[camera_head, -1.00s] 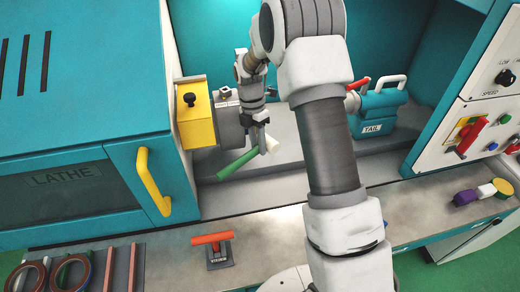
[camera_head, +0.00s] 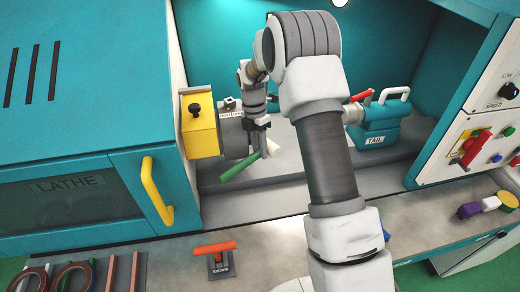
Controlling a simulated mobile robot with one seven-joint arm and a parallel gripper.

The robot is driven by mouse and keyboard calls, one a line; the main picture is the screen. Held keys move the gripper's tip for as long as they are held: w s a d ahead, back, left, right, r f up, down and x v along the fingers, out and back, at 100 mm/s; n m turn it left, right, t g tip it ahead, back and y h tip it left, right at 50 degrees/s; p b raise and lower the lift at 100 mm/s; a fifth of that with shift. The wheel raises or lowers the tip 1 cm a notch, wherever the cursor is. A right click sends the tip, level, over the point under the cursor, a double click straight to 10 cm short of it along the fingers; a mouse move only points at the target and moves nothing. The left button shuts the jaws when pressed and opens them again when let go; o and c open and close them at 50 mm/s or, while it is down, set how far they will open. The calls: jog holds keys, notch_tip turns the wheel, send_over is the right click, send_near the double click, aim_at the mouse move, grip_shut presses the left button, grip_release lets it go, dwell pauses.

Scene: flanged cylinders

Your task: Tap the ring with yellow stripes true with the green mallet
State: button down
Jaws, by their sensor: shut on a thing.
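The green mallet has a green handle (camera_head: 239,168) that slants down to the left and a pale head (camera_head: 273,147) at its upper right. My gripper (camera_head: 261,150) is shut on the mallet and holds it just to the right of the grey lathe chuck (camera_head: 234,136). I cannot tell whether the mallet touches anything at the chuck. I cannot make out a ring with yellow stripes; the arm and gripper cover part of the chuck's face.
The yellow block (camera_head: 199,126) stands left of the chuck. The teal tailstock (camera_head: 380,122) is to the right, beyond my arm. An orange-handled tool (camera_head: 214,249) lies in front. Rings (camera_head: 73,275) lie at lower left. Purple, white and yellow pieces (camera_head: 468,210) lie at right.

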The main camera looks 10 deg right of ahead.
jog(key=shift+w, duration=0.1)
dwell(0.7)
jog(key=s, duration=0.7)
jog(key=shift+b, duration=0.4)
jog(key=s, duration=0.7)
dwell(0.4)
dwell(0.8)
